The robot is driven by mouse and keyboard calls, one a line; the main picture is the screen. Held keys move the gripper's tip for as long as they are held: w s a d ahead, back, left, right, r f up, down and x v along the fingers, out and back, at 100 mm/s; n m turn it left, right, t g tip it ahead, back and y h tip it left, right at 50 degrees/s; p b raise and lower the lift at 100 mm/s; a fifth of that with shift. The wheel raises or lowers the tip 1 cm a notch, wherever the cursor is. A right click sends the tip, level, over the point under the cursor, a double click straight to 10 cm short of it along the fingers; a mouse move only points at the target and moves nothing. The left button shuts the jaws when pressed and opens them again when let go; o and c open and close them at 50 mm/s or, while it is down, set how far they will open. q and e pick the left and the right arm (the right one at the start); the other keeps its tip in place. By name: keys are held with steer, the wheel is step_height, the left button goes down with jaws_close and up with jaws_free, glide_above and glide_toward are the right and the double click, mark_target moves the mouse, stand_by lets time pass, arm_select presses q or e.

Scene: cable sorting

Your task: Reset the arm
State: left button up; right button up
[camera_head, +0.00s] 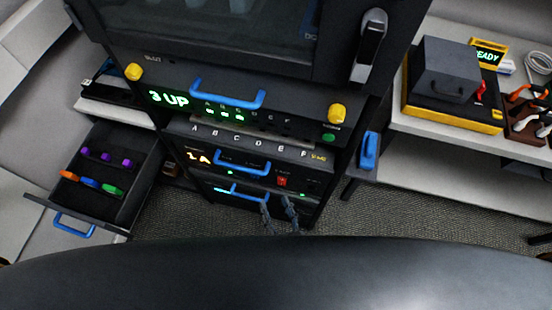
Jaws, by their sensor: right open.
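My right gripper (279,208) shows as two dark fingers standing apart, with nothing seen between them. It is in front of the lower part of the black rack (318,160), near the lowest blue handle (236,192). I cannot tell whether it touches the rack front. Most of its arm is hidden behind the large dark curved shape along the bottom of the view. My left gripper is not in view.
An open drawer (118,190) with purple, orange, blue and green pieces juts out at left. Blue handles (228,92) stick out from the rack. A right shelf (430,118) holds a black-and-yellow box (452,84) and a brown bin (526,122). Carpet (400,210) lies clear at lower right.

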steer(key=s+d+f+n+g, duration=0.1)
steer(key=s+d+f+g, duration=0.15)
steer(key=f, duration=0.45)
steer(key=s+d+f+n+g+h+b, duration=0.1)
steer(key=s+d+f+g, duration=0.15)
steer(key=f, duration=0.45)
steer(key=s+d+f+n+g, duration=0.1)
steer(key=d+f+g, duration=0.1)
steer(key=d+f, duration=0.35)
steer(key=s+d+f+g+h, duration=0.2)
steer(key=s+d+f, duration=0.4)
steer(key=s, duration=0.3)
steer(key=s+d+f+m+g+h+b, duration=0.1)
steer(key=s+d+f+g+h, duration=0.1)
steer(key=s+d+f+g, duration=0.3)
steer(key=s+d+f, duration=0.1)
steer(key=s+f, duration=0.2)
steer(key=s, duration=0.1)
steer(key=shift+d+g, duration=0.3)
steer(key=shift+d, duration=0.05)
steer(key=shift+w+f, duration=0.1)
